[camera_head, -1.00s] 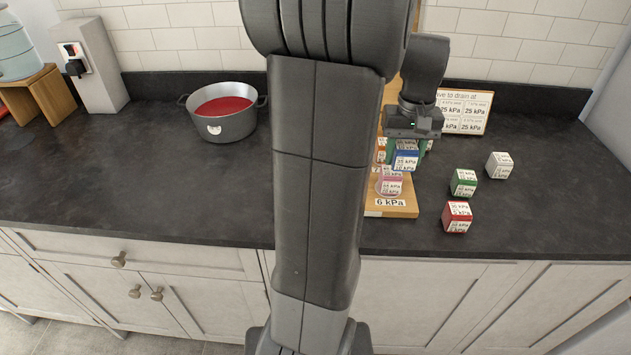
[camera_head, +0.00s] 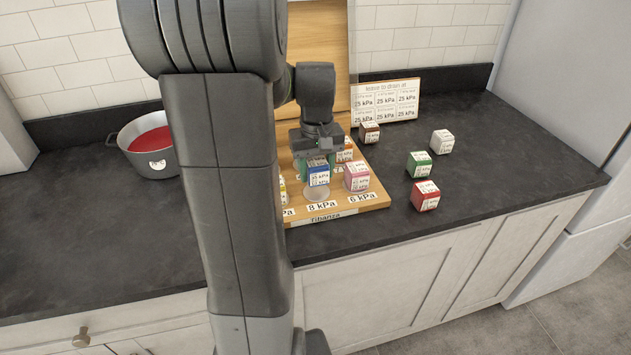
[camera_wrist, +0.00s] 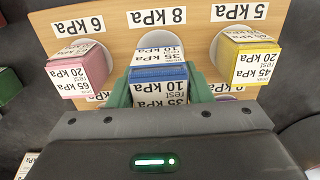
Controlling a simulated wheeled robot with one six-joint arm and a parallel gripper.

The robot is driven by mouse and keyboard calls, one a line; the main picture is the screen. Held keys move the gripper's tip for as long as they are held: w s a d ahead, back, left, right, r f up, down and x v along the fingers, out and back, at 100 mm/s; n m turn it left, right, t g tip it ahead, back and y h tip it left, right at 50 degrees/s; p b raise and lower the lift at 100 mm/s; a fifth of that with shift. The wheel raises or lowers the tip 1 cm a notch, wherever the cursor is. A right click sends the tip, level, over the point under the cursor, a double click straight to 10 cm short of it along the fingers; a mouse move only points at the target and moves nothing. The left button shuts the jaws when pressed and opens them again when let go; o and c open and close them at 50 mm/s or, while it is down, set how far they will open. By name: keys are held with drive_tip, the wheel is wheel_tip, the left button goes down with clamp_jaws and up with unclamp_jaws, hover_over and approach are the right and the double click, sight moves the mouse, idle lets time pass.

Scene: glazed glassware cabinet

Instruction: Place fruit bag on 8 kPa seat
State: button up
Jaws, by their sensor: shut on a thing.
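No object shaped like a bag shows. My gripper (camera_head: 318,163) has its green fingers shut on a blue-and-white cube (camera_head: 318,174) labelled 35 kPa and 10 kPa; it also shows in the wrist view (camera_wrist: 160,73). The 8 kPa seat is a pale round disc (camera_wrist: 162,39) on the wooden board (camera_wrist: 120,22), behind its 8 kPa label (camera_head: 322,206). The cube partly covers the disc in the wrist view and appears just behind and above it in the head view. I cannot tell the exact gap.
A pink cube (camera_wrist: 80,70) stands at the 6 kPa seat and a yellow cube (camera_wrist: 247,58) at the 5 kPa seat, flanking the held cube. Green (camera_head: 420,165), red (camera_head: 426,196) and white (camera_head: 442,142) cubes stand on the counter. A pot (camera_head: 146,158) is left.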

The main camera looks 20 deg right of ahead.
sight(316, 182)
drive_tip(key=shift+f, duration=1.75)
drive_tip(key=shift+f, duration=0.1)
drive_tip(key=o, duration=1)
drive_tip(key=shift+o, duration=0.2)
wheel_tip(316, 182, up, 12)
drive_tip(key=shift+r, duration=0.15)
